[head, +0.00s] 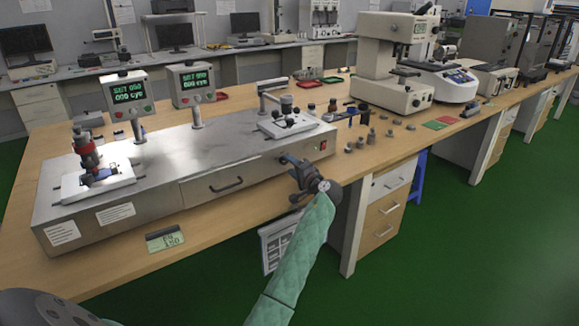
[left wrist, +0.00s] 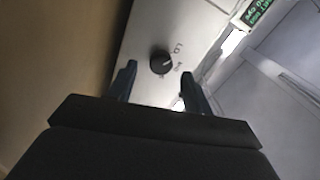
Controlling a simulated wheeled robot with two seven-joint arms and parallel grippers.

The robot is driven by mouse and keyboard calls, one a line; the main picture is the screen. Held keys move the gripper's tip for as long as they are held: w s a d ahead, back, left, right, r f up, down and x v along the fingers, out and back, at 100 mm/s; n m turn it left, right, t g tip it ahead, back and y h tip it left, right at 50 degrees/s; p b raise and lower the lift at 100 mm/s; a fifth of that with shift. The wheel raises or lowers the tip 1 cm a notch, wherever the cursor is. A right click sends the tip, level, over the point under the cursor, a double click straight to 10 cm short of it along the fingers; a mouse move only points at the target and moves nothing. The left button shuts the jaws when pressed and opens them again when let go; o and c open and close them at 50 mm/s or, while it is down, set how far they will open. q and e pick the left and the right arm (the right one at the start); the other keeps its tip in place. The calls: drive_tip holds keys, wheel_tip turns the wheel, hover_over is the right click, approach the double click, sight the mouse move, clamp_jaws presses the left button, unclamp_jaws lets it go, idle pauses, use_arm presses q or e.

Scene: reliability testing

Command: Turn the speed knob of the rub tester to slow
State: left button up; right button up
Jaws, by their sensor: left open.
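The rub tester (head: 160,176) is a long metal box on the wooden bench, with two raised green-text displays. My left gripper (head: 303,178) is at its right front end, near the red switch. In the left wrist view the speed knob (left wrist: 161,62) is a round black dial on a pale panel. Its white mark points to the right and slightly up, with small markings around it that are too blurred to read. The open fingers of my left gripper (left wrist: 158,80) stand either side of and short of the knob, apart from it. In the head view the knob cannot be made out.
Several small metal weights (head: 371,137) stand right of the tester. A large white instrument (head: 393,62) is farther right. A drawer cabinet (head: 385,205) is under the bench. Green floor in front is clear.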

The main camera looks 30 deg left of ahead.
use_arm(q)
drive_tip(key=v, duration=0.5)
drive_tip(key=shift+s+d, duration=0.1)
drive_tip(key=shift+d, duration=0.35)
use_arm(e)
drive_tip(key=f, duration=0.3)
drive_tip(key=shift+s+d, duration=0.1)
drive_tip(key=shift+s, duration=0.25)
drive_tip(key=shift+w+d, duration=0.1)
